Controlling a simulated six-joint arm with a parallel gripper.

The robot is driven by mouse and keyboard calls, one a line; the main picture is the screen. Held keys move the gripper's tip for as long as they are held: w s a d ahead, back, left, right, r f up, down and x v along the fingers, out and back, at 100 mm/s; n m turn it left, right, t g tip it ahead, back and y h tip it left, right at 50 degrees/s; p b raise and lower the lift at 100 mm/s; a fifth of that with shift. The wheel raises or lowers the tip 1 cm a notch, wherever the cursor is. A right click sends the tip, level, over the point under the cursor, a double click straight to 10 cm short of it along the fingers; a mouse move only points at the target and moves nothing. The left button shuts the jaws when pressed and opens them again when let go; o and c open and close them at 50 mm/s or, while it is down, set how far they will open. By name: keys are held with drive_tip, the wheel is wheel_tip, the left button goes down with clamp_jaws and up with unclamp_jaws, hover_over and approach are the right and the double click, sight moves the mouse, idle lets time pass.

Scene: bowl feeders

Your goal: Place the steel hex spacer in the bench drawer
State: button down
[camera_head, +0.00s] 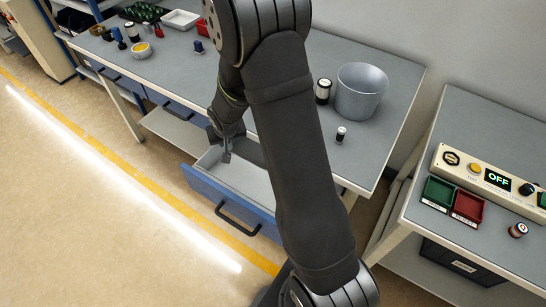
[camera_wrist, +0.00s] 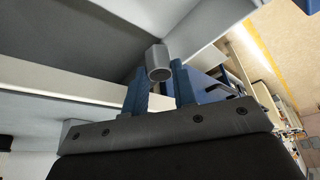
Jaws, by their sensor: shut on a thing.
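My gripper (camera_head: 226,152) points down at the left part of the open bench drawer (camera_head: 247,176). The drawer has a pale inside, a blue front and a black handle. In the wrist view my gripper (camera_wrist: 159,76) has its two blue fingers shut on the steel hex spacer (camera_wrist: 158,58), a short grey piece with a dark end. The spacer sticks out past the fingertips, with the pale drawer wall (camera_wrist: 205,28) close behind it. In the head view the spacer is too small to make out, and my arm hides the right part of the drawer.
The grey bench (camera_head: 385,130) above the drawer carries a grey bucket (camera_head: 360,95), a dark jar (camera_head: 323,92) and a small black-and-white bottle (camera_head: 340,134). A second table holds a control box (camera_head: 490,182) and green and red trays.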

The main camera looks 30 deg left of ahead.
drive_tip(key=shift+f, duration=5)
drive_tip(key=c, duration=1.2)
unclamp_jaws()
drive_tip(key=shift+f, duration=0.15)
drive_tip(key=shift+o, duration=0.2)
drive_tip(key=shift+r, duration=0.2)
drive_tip(key=v, duration=1.2)
drive_tip(key=shift+f, duration=0.1)
drive_tip(key=x, duration=1.2)
